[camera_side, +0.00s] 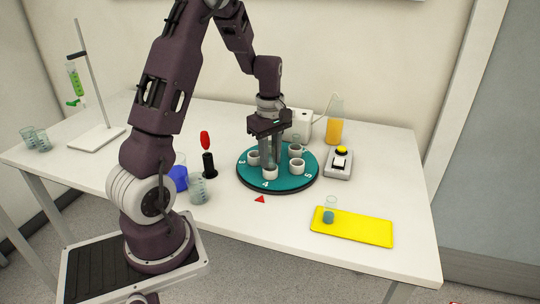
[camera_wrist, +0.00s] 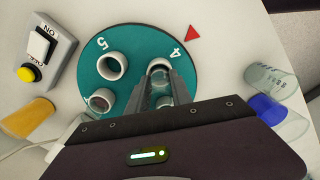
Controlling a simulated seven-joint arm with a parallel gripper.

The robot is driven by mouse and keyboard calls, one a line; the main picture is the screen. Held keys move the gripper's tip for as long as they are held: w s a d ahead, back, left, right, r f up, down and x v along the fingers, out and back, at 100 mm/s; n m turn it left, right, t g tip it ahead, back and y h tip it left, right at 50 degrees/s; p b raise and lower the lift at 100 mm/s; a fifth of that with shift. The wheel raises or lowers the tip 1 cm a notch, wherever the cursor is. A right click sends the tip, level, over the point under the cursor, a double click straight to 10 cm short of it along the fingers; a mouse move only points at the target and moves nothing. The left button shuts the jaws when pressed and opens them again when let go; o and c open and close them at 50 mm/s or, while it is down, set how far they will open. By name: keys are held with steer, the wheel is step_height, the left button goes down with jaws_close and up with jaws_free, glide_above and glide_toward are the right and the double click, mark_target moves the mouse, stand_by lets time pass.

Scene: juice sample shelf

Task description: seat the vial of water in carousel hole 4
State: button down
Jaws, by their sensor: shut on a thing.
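My gripper (camera_side: 268,150) is shut on a clear glass vial (camera_wrist: 162,95), directly over the teal carousel (camera_side: 244,182). The vial is upright, and the fingers hide much of it. Its lower end is at the white cup of hole 4 (camera_side: 270,173), which also shows beyond the fingertips in the wrist view (camera_wrist: 160,63). I cannot tell how deep the vial sits in that cup. The number 4 is printed beside this cup, facing the red triangle (camera_side: 261,199) on the table.
Other white cups (camera_side: 297,166) stand around the carousel. A yellow mat (camera_side: 375,231) at front right holds a small glass with blue-green liquid (camera_side: 329,215). A switch box (camera_side: 339,162), orange flask (camera_side: 334,130), red-topped tool (camera_side: 206,142), blue beaker (camera_side: 180,180) and clear beaker (camera_side: 198,191) stand nearby.

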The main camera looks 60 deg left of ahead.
steer(key=shift+f, duration=0.45)
steer(key=shift+r, duration=0.1)
steer(key=shift+r, duration=0.45)
steer(key=c, duration=1.1)
jaws_free()
steer(key=shift+o, duration=0.2)
